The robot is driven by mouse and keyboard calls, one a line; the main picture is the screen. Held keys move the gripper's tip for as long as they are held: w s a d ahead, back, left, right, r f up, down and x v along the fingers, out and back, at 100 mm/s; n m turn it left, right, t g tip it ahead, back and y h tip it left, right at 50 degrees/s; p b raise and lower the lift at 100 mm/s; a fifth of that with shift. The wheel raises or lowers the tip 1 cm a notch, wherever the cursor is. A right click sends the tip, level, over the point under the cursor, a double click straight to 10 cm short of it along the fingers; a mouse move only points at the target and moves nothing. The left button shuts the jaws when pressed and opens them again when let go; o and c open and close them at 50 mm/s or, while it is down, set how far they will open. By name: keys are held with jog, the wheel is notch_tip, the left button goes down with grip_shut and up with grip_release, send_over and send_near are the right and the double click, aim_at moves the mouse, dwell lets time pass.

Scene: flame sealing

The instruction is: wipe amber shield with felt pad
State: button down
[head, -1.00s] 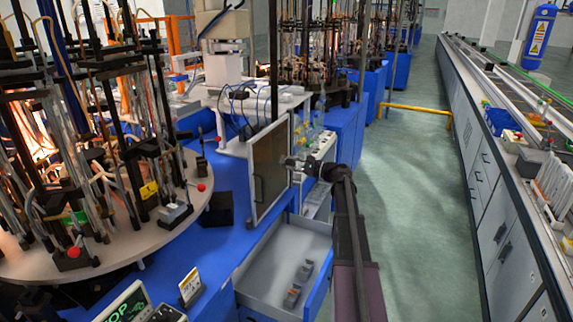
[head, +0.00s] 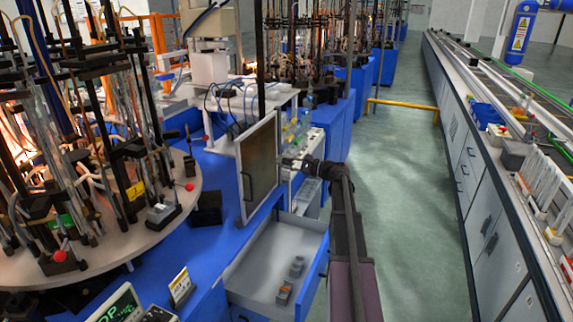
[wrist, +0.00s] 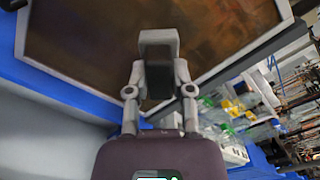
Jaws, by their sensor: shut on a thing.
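The amber shield (head: 263,165) is a brown panel in a pale frame, standing upright on the blue machine bench. It fills the top of the wrist view (wrist: 100,40). My gripper (head: 285,163) is at the shield's right edge in the head view. In the wrist view my gripper (wrist: 158,75) is shut on a grey block, which I take to be the felt pad (wrist: 158,42). The pad lies in front of the brown panel. I cannot tell whether it touches the panel.
An open drawer (head: 255,285) with several small grey blocks (head: 291,279) is below the shield. A round table (head: 150,235) with rods, tubes and glowing burners stands at left. Bottles (wrist: 235,108) and a white power strip (wrist: 232,152) are right of the shield.

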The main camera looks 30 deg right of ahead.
jog(key=shift+v, duration=1.3)
jog(key=shift+r, duration=0.1)
notch_tip(320, 180, up, 8)
jog(key=p, duration=0.8)
